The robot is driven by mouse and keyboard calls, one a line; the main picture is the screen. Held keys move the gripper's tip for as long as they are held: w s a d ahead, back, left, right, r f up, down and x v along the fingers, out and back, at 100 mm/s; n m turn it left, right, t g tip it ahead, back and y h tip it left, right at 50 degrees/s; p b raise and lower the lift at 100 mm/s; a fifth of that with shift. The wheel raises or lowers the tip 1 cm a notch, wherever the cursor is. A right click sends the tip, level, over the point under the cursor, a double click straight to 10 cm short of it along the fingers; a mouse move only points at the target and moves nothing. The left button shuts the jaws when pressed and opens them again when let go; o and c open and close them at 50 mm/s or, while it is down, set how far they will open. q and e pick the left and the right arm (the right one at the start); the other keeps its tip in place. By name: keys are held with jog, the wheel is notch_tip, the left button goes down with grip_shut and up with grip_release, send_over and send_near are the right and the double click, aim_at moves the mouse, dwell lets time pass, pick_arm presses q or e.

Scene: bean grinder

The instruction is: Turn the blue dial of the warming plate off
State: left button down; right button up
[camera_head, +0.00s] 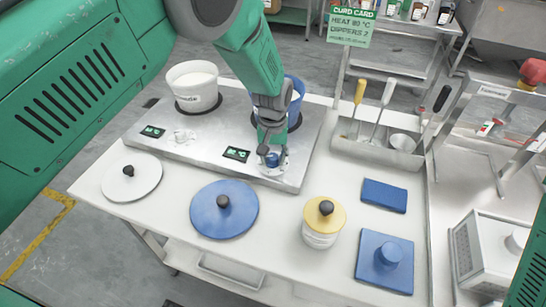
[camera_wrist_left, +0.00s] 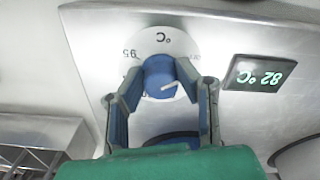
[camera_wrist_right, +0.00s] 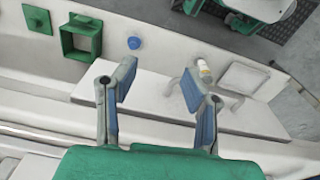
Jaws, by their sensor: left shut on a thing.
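The warming plate (camera_head: 212,132) is a steel unit at the back left of the table. Its blue dial (camera_head: 273,160) is on the front right, partly hidden by my left gripper (camera_head: 271,150). In the left wrist view the dial (camera_wrist_left: 159,76) has a white pointer line and a white scale disc (camera_wrist_left: 180,45) with "95" and "°C". My left gripper (camera_wrist_left: 160,88) is shut on the dial, a finger on each side. The dial's display (camera_wrist_left: 257,73) glows and reads 82 °C. My right gripper (camera_wrist_right: 157,84) is open and empty, away from the plate.
A white pot (camera_head: 192,88) and a blue pot (camera_head: 297,98) stand on the plate. Lids, white (camera_head: 131,178) and blue (camera_head: 224,208), lie in front.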

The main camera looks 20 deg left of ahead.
aim_at(274, 156)
pick_arm(q)
jog(key=shift+w+r, duration=0.25)
jog(key=shift+w, duration=0.1)
jog(key=c, duration=1.2)
grip_release()
jog(key=shift+s+f, duration=0.1)
jog(key=shift+f, duration=0.05)
jog(key=shift+r, duration=0.45)
notch_tip(274, 156, up, 11)
jog(key=shift+d, duration=0.1)
